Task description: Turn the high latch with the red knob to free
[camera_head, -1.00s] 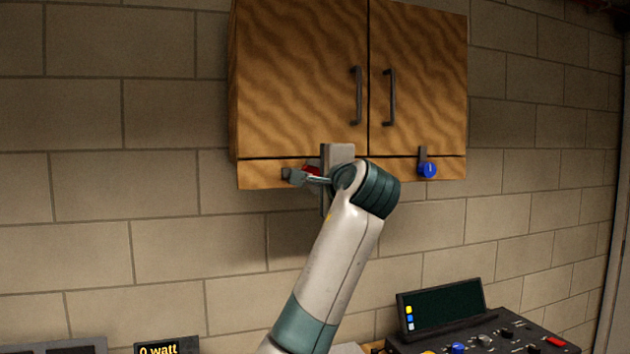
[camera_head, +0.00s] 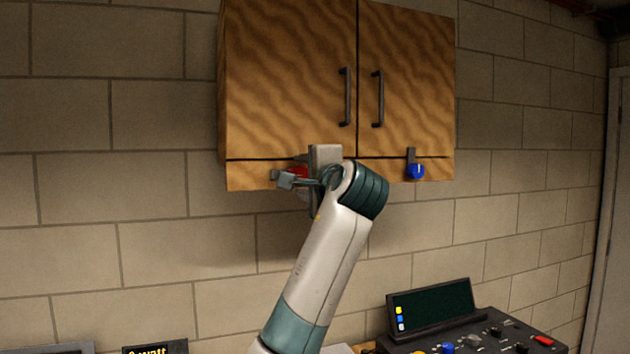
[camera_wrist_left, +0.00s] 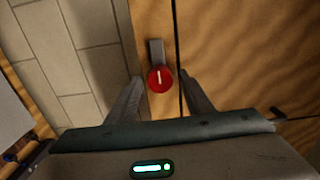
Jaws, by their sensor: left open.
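The red knob (camera_wrist_left: 160,80) is round with a white mark and sits on a dark latch bar (camera_wrist_left: 156,52). The bar lies along the seam on the cabinet's lower rail, not across it. In the head view the red knob (camera_head: 299,173) is partly hidden by my gripper. My left gripper (camera_head: 292,172) is at the rail under the left door. In the left wrist view its open fingers (camera_wrist_left: 161,82) stand on either side of the knob, with gaps visible. Whether they reach its depth I cannot tell. My right gripper is not in view.
The wooden cabinet (camera_head: 290,80) hangs on a block wall and has two doors with dark handles. A blue knob (camera_head: 415,172) sits under the right door, its bar upright across the seam. A control console (camera_head: 480,335) with a screen stands below right.

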